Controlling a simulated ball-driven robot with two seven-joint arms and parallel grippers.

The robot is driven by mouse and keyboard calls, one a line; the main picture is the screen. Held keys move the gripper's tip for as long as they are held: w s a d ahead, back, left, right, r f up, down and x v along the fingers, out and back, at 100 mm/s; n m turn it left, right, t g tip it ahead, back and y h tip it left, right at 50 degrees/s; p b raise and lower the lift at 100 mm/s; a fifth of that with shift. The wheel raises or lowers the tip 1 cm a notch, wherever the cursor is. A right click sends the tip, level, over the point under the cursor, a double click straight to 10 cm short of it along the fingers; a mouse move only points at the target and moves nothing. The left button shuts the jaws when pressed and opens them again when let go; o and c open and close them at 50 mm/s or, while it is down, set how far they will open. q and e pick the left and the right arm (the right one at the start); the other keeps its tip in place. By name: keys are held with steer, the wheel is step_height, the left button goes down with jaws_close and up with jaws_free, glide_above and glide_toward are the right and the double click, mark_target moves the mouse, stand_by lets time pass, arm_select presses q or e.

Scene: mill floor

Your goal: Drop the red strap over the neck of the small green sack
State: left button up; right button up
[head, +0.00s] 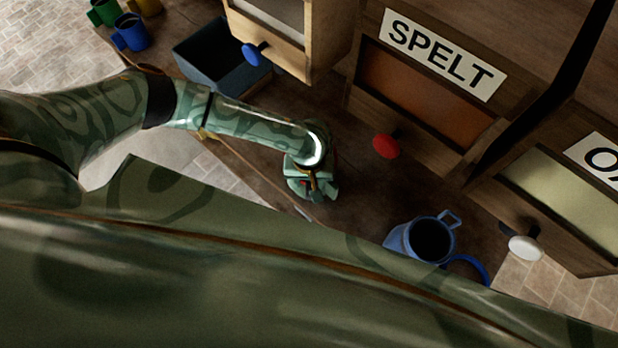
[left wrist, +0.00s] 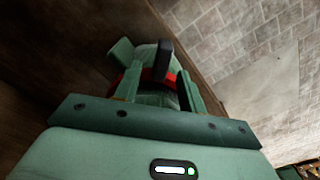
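The small green sack (left wrist: 146,54) is in the left wrist view, just beyond and between my left gripper's fingers. The red strap (left wrist: 124,83) lies across the sack below its top and seems to be around it; the far side is hidden. A dark upright tab (left wrist: 166,58) stands at the strap. My left gripper (left wrist: 160,76) has its fingers spread on either side, with gaps visible beside the tab. In the head view my left gripper (head: 312,183) points down over the bench and mostly hides sack and strap. My right gripper is not in view.
The wooden bench (head: 352,213) carries a blue jug (head: 400,238) to the right. A SPELT bin (head: 445,52) with a red knob (head: 386,146) stands behind. A dark blue tray (head: 205,45) is at back left. The bench's front edge is close to my gripper.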

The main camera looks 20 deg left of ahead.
arm_select(q)
step_height(320, 180, up, 16)
steer(key=p, duration=0.3)
steer(key=shift+r+p, duration=0.15)
steer(key=shift+p, duration=0.25)
stand_by(0.6)
